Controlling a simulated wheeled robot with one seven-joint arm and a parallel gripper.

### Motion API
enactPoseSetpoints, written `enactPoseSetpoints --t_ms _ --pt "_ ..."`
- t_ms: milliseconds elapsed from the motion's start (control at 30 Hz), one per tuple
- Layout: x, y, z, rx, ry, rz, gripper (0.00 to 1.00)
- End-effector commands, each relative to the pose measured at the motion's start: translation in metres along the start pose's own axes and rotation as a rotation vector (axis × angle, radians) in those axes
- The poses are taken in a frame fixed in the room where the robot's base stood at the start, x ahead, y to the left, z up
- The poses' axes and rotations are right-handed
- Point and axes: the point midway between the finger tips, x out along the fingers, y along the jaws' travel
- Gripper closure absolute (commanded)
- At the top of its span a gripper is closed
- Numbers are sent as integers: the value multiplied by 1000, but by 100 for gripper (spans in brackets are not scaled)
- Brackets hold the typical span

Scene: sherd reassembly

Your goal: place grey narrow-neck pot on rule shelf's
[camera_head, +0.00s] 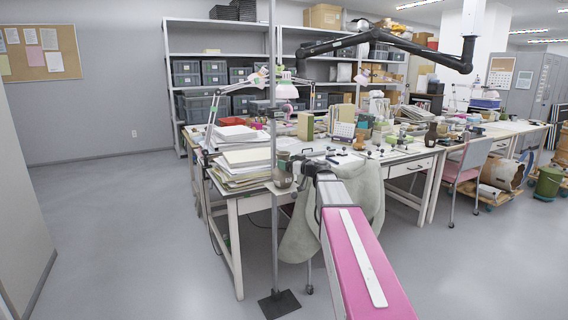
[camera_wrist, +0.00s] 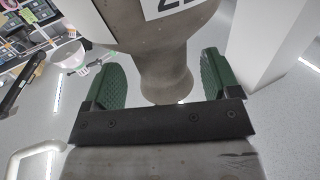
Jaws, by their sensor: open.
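The grey narrow-neck pot (camera_head: 284,178) appears upright at the small plate of the rule shelf (camera_head: 272,188), beside its thin upright pole (camera_head: 273,110). I cannot tell from this view whether its base fully rests on the plate. In the wrist view the pot (camera_wrist: 165,75) shows its narrow neck and a white label with dark digits. My gripper (camera_wrist: 162,68) is open, with green pads on both sides of the neck and visible gaps to it. In the head view my gripper (camera_head: 304,166) is small and dark beside the pot.
The pole's black base (camera_head: 280,304) is on the floor. Open floor lies to the left.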

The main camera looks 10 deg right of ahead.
Motion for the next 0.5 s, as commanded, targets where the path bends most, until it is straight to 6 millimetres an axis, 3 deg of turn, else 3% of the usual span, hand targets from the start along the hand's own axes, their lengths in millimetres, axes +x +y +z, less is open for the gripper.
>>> enactPoseSetpoints --t_ms 200,500 --pt "-48 -2 0 0 0 0 18" --pt "-87 -1 0 0 0 0 18"
